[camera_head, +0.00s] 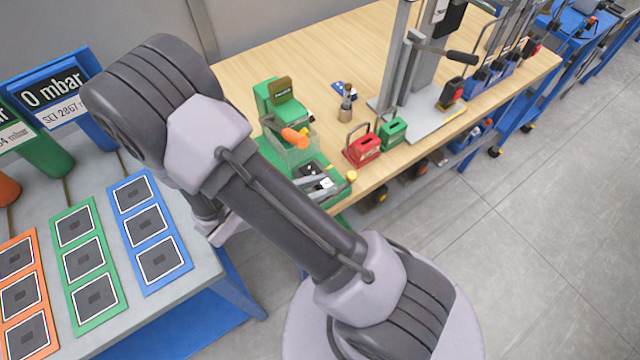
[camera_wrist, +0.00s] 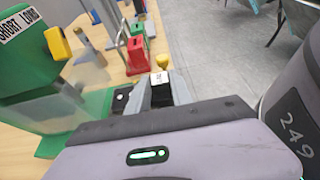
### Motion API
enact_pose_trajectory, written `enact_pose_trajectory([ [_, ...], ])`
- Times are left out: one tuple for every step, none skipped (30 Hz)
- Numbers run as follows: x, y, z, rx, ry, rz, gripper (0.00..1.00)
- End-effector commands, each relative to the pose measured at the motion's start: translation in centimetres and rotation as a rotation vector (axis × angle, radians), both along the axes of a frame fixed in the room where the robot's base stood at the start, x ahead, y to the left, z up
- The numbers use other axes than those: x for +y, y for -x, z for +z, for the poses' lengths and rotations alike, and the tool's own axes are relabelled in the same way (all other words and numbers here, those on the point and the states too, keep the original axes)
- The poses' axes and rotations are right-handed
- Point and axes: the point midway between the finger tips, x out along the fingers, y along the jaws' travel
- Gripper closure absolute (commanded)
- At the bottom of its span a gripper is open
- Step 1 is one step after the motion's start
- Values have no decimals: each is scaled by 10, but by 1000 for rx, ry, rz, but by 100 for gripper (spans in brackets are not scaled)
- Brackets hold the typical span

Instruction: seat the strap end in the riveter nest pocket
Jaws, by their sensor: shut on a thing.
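The green riveter (camera_head: 272,97) stands on the near left part of the wooden bench, with an orange handle and a clear guard; in the wrist view it fills the left side (camera_wrist: 22,62). My gripper (camera_head: 322,186) is low by the riveter's front base. In the wrist view, my gripper (camera_wrist: 160,92) is shut on a small dark piece with a white patch, apparently the strap end (camera_wrist: 160,79). The nest pocket cannot be made out, and I cannot tell whether the strap end touches it. My arm hides part of the riveter base.
A red block with a handle (camera_head: 362,150) and a green block (camera_head: 392,133) stand right of the riveter. A grey press stand (camera_head: 420,120) is behind. At left, a grey table (camera_head: 207,262) holds orange, green and blue panels.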

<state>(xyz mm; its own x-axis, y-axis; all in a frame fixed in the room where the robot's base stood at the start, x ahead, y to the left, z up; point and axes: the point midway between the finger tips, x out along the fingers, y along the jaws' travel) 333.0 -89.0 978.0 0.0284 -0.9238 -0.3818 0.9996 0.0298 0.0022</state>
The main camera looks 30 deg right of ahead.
Motion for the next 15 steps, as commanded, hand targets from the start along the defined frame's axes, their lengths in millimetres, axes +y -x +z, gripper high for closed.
enact_pose_trajectory([
  [0,0,-2,0,0,0,100],
  [0,0,-3,0,0,0,100],
  [0,0,-4,0,0,0,100],
  [0,0,-5,0,0,0,100],
  [0,0,-5,0,0,0,100],
  [0,0,-6,0,0,0,100],
  [0,0,-7,0,0,0,100],
  [0,0,-8,0,0,0,100],
  [0,0,-9,0,0,0,100],
  [0,0,-10,0,0,0,100],
  [0,0,-10,0,0,0,100],
  [0,0,-11,0,0,0,100],
  [0,0,-12,0,0,0,100],
  [0,0,-13,0,0,0,100],
  [0,0,-14,0,0,0,100],
])
